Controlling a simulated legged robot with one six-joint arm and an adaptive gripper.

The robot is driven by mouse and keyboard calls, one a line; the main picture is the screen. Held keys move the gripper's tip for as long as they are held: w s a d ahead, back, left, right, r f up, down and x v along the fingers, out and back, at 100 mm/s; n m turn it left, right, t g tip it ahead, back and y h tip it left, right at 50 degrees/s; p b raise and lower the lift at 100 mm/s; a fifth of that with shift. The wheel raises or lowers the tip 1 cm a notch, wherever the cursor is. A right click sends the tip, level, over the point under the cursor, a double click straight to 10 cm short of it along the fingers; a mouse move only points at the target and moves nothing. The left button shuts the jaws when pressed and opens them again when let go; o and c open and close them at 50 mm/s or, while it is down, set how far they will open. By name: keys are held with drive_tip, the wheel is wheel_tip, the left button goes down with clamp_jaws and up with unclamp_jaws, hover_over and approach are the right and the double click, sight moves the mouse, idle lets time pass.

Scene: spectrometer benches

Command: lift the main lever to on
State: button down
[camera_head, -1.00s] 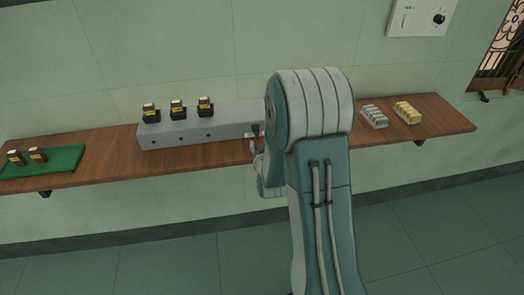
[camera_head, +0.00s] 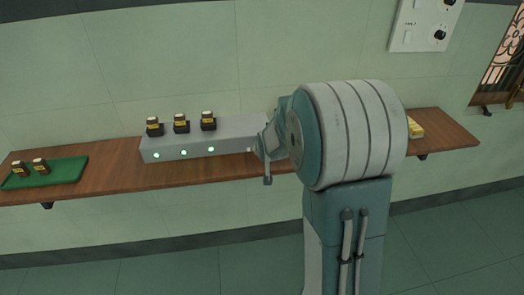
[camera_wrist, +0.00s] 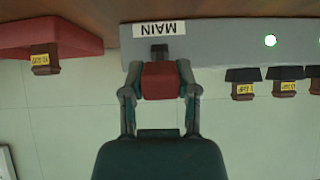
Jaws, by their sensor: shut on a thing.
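In the wrist view, which looks upside down, the main lever (camera_wrist: 161,82) has a red grip on a dark stem beside the white MAIN label (camera_wrist: 159,29). My gripper (camera_wrist: 161,70) is closed on the red grip, one finger on each side. The lever sits on the long grey housing (camera_head: 222,134). In the head view my arm hides the lever and most of the gripper.
Several dark bottles (camera_head: 181,124) stand on the housing. A green mat (camera_head: 66,173) with two bottles lies at the shelf's left end. A red pad (camera_wrist: 75,38) with a bottle shows in the wrist view. Yellow blocks (camera_head: 415,128) sit right of my arm on the wooden shelf (camera_head: 112,183).

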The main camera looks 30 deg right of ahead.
drive_tip(key=shift+w+r+g, duration=0.3)
drive_tip(key=shift+r+g, duration=0.1)
drive_tip(key=shift+g, duration=0.1)
idle(0.4)
drive_tip(key=shift+c, duration=1.8)
unclamp_jaws()
drive_tip(key=shift+s+f, duration=0.1)
drive_tip(key=v, duration=1.2)
drive_tip(key=shift+a, duration=0.1)
